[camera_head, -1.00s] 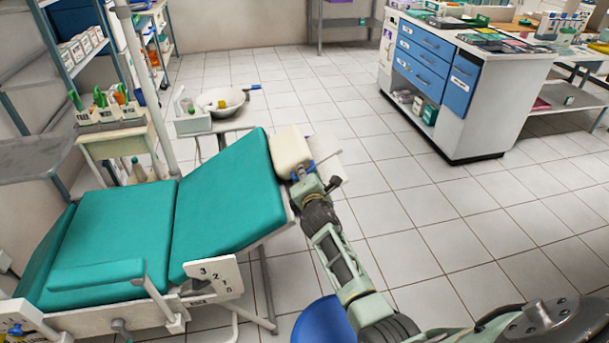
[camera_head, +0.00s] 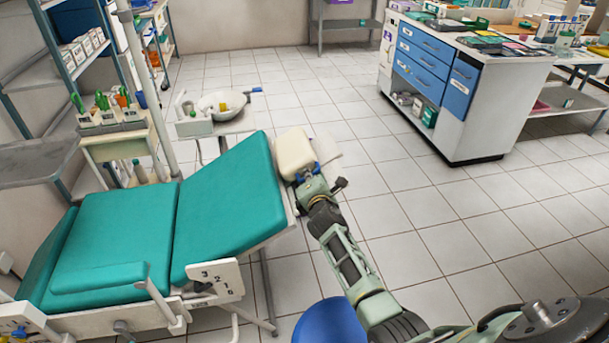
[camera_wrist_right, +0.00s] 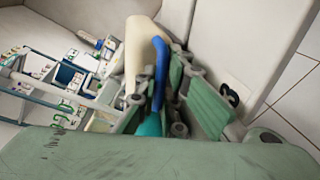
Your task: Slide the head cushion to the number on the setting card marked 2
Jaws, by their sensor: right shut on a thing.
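The cream head cushion (camera_head: 295,154) is at the upper end of the teal backrest (camera_head: 228,205) of the reclined dental chair. My right gripper (camera_head: 306,178) is at the cushion's near side, shut on a blue part there. In the right wrist view the cushion (camera_wrist_right: 139,52) is upright in the picture beside this blue part (camera_wrist_right: 160,70). A pale plate beside the gripper there bears a dark number (camera_wrist_right: 233,96), partly cut off and hard to read. My left gripper is not in view.
A white plate with several numbers (camera_head: 215,279) is on the chair's near side. A blue round seat (camera_head: 330,322) stands below my right arm. A side stand with a bowl (camera_head: 222,102) is behind the backrest. The tiled floor to the right is clear up to the cabinet (camera_head: 470,115).

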